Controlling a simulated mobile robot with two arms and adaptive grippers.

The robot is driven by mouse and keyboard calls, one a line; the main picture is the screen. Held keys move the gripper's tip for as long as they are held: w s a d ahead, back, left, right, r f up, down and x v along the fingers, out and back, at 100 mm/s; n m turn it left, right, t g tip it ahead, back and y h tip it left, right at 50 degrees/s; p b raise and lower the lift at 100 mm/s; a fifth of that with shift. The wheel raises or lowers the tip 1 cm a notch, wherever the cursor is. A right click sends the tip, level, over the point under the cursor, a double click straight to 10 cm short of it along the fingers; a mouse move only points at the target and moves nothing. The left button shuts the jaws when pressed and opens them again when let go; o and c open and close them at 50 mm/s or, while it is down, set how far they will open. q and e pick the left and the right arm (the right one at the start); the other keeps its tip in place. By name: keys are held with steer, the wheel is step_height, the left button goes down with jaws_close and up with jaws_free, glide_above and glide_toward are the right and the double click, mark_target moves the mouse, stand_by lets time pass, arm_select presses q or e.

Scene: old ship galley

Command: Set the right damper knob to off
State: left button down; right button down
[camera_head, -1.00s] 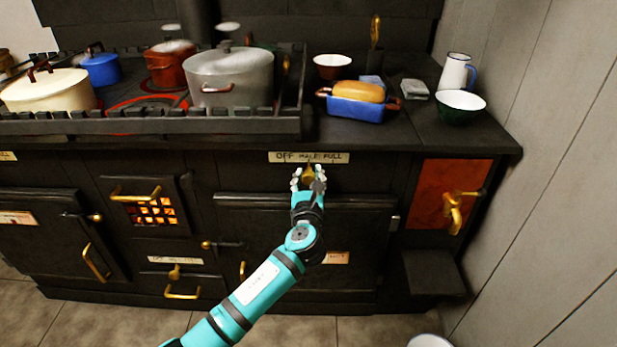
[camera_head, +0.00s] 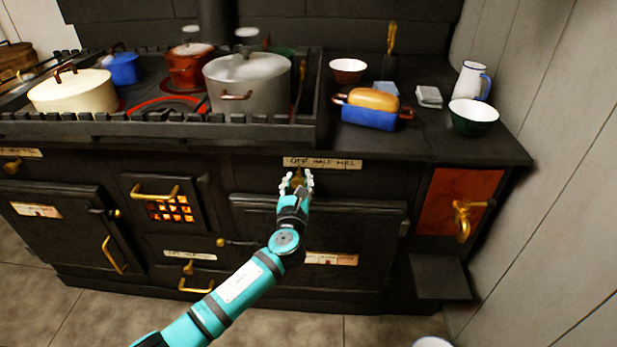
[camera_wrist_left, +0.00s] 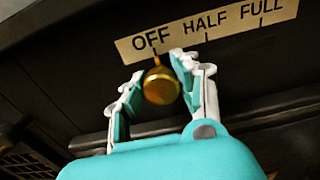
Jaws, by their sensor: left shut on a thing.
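The right damper knob (camera_wrist_left: 161,86) is a round brass knob on the dark stove front, below a cream label (camera_wrist_left: 206,30) reading OFF, HALF, FULL. In the left wrist view the knob sits under the OFF mark, with its thin brass pointer up toward that word. My left gripper (camera_wrist_left: 152,88) has its fingers on both sides of the knob and is shut on it. In the head view my left gripper (camera_head: 300,182) is below the left part of the label (camera_head: 322,163) and partly hides the knob. My right gripper is not in view.
An oven door (camera_head: 360,222) lies below the knob, and a grated firebox door (camera_head: 165,205) is to its left. A brass tap (camera_head: 464,217) sticks out at the right. Pots, a blue dish (camera_head: 368,116) and bowls stand on the stove top above.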

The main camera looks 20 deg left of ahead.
arm_select(q)
steer(key=shift+a, duration=0.2)
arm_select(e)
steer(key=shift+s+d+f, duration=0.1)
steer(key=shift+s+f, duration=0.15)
arm_select(q)
steer(key=c, duration=0.9)
jaws_free()
steer(key=shift+s+a, duration=0.15)
steer(key=shift+a, duration=0.05)
steer(key=shift+d, duration=0.1)
steer(key=shift+s+d, duration=0.1)
steer(key=v, duration=1.1)
steer(key=shift+s, duration=0.35)
